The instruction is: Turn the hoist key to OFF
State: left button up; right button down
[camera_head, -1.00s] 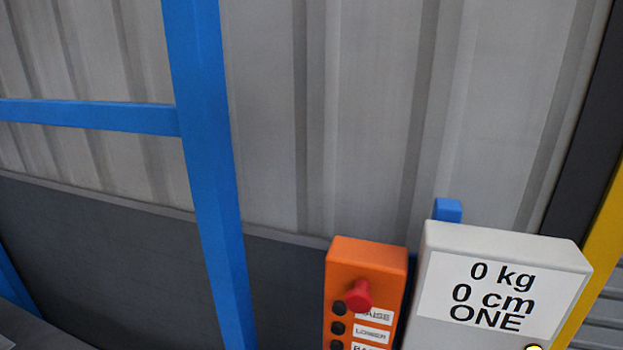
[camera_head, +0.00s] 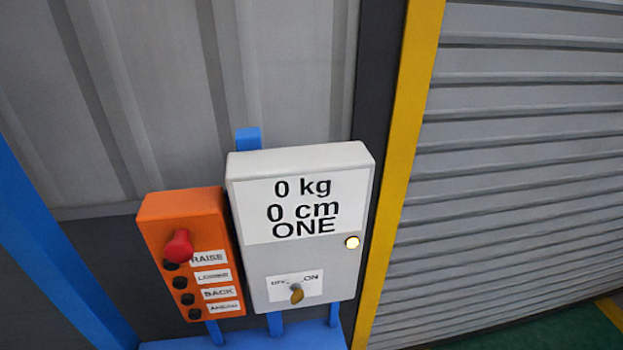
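The hoist key (camera_head: 297,293) is a small brass-coloured key low on the front of a light grey control box (camera_head: 258,262). The key's exact setting cannot be told. The box's display (camera_head: 303,208) reads 0 kg, 0 cm, ONE, and a pale yellow lamp (camera_head: 352,242) sits at its right. Neither of my grippers is in view.
An orange button box (camera_head: 184,203) with a red knob (camera_head: 178,247) and several black buttons stands just left of the grey box. Blue posts (camera_head: 60,250) stand at left. A yellow post (camera_head: 402,170) and a grey slatted shutter (camera_head: 520,150) are at right.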

aim_at(297, 297)
jog(key=j+z, duration=0.2)
jog(key=j, duration=0.2)
jog(key=k+u, duration=0.2)
jog(key=u, duration=0.25)
jog(key=k+j+u, duration=0.15)
jog(key=u, duration=0.3)
